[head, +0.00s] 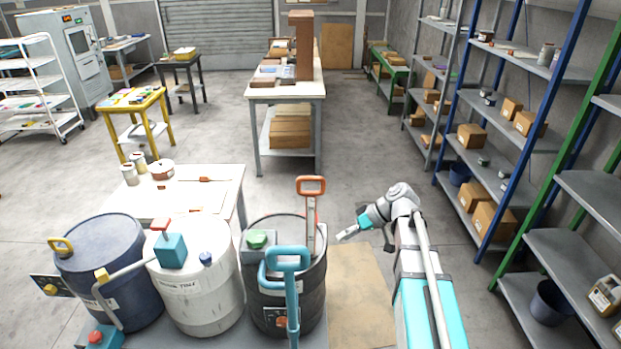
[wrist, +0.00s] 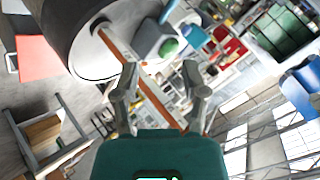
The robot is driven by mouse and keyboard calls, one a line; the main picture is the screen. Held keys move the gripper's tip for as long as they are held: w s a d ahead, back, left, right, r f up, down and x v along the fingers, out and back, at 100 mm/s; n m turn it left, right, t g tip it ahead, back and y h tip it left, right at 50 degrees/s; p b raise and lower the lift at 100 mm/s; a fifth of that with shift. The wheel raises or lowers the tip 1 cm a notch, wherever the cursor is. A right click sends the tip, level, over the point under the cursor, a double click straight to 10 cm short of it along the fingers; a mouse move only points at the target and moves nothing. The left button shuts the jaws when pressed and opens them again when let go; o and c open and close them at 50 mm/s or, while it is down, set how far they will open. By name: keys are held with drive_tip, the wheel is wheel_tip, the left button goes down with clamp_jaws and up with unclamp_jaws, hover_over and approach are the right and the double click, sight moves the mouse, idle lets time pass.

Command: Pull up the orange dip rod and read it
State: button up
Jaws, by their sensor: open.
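The orange dip rod (head: 311,186) stands upright out of the dark drum (head: 318,275) at front centre, its loop handle well above the lid. My gripper (head: 345,235) is to the right of the rod, below handle height, pointing left toward it and apart from it. In the wrist view my gripper (wrist: 160,92) has its two fingers spread with nothing held. An orange strip, which looks like the dip rod (wrist: 118,42), runs diagonally from the drum past the gap between the fingers. Its lower end is hidden behind the gripper body. No rod markings are readable.
A white drum (head: 205,295) and a blue drum (head: 110,260) stand to the left. Blue shelving (head: 530,130) is at right.

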drive_tip(key=w+r+n+y, duration=0.3)
drive_tip(key=w+r+y, duration=0.1)
drive_tip(key=w+r, duration=0.15)
drive_tip(key=n+y, duration=0.4)
drive_tip(key=n, duration=0.1)
approach(311, 178)
drive_tip(key=d, duration=0.4)
drive_tip(key=shift+w+a+f, duration=0.1)
drive_tip(key=shift+w+f, duration=0.1)
drive_tip(key=shift+f, duration=0.15)
drive_tip(key=shift+a, duration=0.15)
drive_tip(key=shift+a, duration=6.8)
drive_tip(key=shift+c, duration=0.2)
clamp_jaws()
drive_tip(key=shift+p, duration=0.3)
